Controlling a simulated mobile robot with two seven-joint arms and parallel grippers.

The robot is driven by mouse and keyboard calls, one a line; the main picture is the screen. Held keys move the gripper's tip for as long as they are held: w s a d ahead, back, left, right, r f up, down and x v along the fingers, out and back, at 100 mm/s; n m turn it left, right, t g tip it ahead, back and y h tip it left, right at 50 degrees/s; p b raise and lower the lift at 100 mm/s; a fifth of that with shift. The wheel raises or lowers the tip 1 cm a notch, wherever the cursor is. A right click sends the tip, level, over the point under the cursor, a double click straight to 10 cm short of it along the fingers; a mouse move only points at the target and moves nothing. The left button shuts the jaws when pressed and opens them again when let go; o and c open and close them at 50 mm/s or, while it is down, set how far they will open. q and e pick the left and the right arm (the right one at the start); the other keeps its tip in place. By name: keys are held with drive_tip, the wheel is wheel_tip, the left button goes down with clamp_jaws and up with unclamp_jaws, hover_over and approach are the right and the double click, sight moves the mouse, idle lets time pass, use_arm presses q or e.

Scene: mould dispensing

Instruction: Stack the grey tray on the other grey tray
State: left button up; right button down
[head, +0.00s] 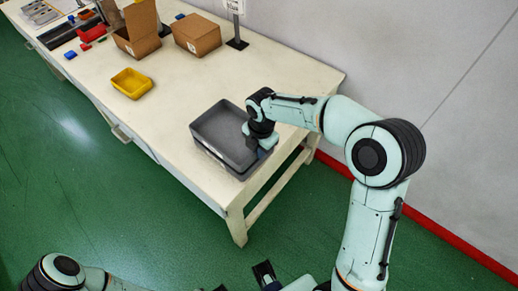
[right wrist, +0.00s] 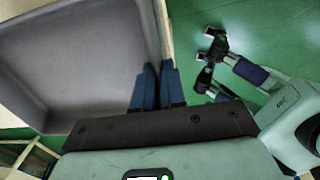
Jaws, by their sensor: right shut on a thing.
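A grey tray (head: 222,123) sits near the table's front right corner. A second grey rim and wall (head: 214,156) show just under it, so it appears to rest on or just above the other grey tray; I cannot tell if they touch. My right gripper (head: 262,150) is shut on the upper tray's right wall. In the right wrist view the blue fingers (right wrist: 157,82) pinch the rim of the grey tray (right wrist: 75,65), whose inside is empty. My left gripper (right wrist: 209,56) is away from the table over the green floor, its fingers apart.
A yellow bin (head: 131,83) stands left on the white table (head: 165,110). Cardboard boxes (head: 196,34) and a dark post (head: 237,30) stand behind. Red and blue items lie at the far left. The tabletop between yellow bin and trays is clear. A wall runs behind.

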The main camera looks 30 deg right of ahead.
drive_tip(key=shift+f+b, duration=0.3)
drive_tip(key=shift+f, duration=0.25)
drive_tip(key=c, duration=1.2)
unclamp_jaws()
drive_tip(key=shift+r, duration=0.35)
drive_tip(key=r, duration=0.4)
drive_tip(key=r+p, duration=0.1)
drive_tip(key=r, duration=0.3)
drive_tip(key=r+p, duration=0.1)
drive_tip(key=r, duration=0.3)
drive_tip(key=shift+s+d+r, duration=0.1)
drive_tip(key=shift+s+r, duration=0.15)
drive_tip(key=shift+s, duration=0.05)
